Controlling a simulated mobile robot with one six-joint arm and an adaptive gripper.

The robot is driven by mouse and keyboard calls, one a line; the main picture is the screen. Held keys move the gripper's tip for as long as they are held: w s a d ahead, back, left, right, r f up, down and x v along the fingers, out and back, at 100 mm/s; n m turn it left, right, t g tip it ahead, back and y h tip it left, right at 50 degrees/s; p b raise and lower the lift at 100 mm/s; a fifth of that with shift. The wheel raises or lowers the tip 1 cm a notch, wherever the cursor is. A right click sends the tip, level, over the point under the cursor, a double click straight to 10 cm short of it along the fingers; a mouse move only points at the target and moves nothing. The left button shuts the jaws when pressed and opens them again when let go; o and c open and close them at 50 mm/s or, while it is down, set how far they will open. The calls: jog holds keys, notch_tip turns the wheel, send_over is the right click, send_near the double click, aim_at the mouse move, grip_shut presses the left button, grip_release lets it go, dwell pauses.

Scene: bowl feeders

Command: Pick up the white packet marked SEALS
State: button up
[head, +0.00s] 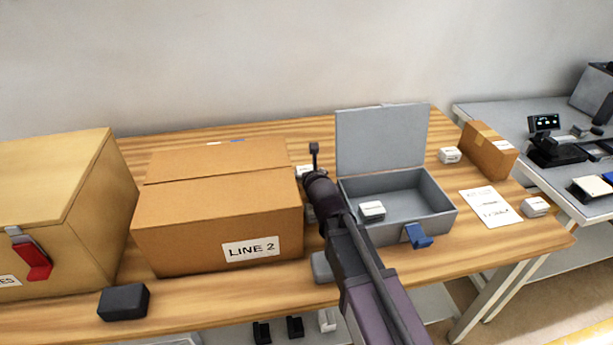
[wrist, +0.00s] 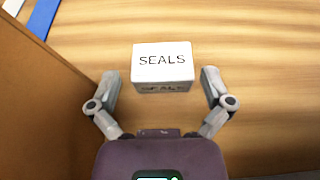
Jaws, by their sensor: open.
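The white packet marked SEALS (wrist: 162,62) lies on the wooden table, label up, in the wrist view. My gripper (wrist: 160,77) is open, with one finger to the left and one to the right of the packet's near part. Both fingers look apart from it, and nothing is held. In the head view my gripper is behind the LINE 2 carton's right side, largely covered by my arm. A bit of a white packet (head: 302,170) shows beside my arm there; its label cannot be read.
The LINE 2 carton (head: 218,215) stands close on the left; its wall (wrist: 45,110) fills the wrist view's left. An open grey metal box (head: 438,216) holding a white packet (head: 372,210) stands right of my arm. Blue and white strips (wrist: 42,18) lie beyond. Wood right of the packet is clear.

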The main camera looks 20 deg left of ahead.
aim_at(306, 168)
jog(key=shift+b+x, duration=0.5)
jog(key=shift+x, duration=1.2)
jog(key=shift+c, duration=0.2)
jog(key=c, duration=1)
